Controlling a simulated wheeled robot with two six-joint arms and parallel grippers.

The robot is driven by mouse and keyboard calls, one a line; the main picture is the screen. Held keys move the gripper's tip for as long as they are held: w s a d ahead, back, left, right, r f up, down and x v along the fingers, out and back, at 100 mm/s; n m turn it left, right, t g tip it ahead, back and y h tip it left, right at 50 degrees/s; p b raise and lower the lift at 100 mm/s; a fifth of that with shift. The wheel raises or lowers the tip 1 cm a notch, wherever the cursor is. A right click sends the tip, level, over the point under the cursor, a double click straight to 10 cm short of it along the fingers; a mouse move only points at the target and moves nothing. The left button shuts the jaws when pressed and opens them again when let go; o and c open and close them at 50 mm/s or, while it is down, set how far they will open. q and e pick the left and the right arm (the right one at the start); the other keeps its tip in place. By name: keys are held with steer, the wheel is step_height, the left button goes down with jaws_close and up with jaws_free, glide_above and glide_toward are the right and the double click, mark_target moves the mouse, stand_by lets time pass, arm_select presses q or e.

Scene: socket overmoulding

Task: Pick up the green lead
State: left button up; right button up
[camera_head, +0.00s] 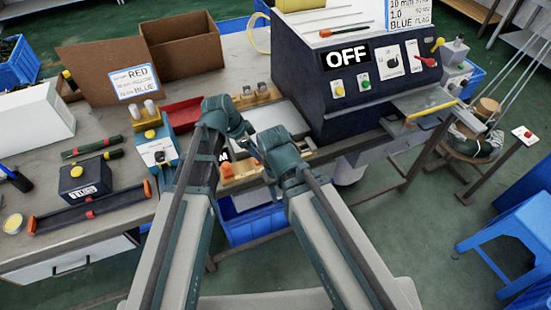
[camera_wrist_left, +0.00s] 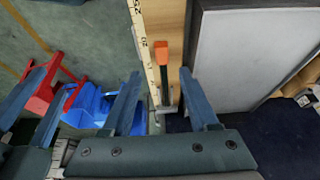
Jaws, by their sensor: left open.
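I cannot clearly make out a green lead in either view. In the left wrist view, a thin dark-green upright piece with an orange end (camera_wrist_left: 162,52) stands between my left fingers, with grey metal at its foot; I cannot tell what it is. My left gripper (camera_wrist_left: 158,92) is open, one finger on each side of that piece and apart from it. In the head view my left gripper (camera_head: 253,148) is over the front edge of the bench. My right wrist (camera_head: 284,158) is close beside it, and its fingertips are not clear.
A dark machine (camera_head: 350,70) reading OFF stands behind, right of my arms. A red tray (camera_head: 183,114), cardboard box (camera_head: 175,45) and orange-ended black rail (camera_head: 90,207) are on the bench. A blue crate (camera_head: 250,222) is below its edge.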

arm_select(q)
steer(key=b+x, duration=0.4)
steer(key=x, duration=0.1)
steer(key=shift+w+a+f+b, duration=0.2)
steer(key=shift+a+b, duration=0.05)
steer(key=shift+b, duration=0.15)
steer(key=shift+r, duration=0.1)
steer(key=shift+c, duration=0.2)
jaws_close()
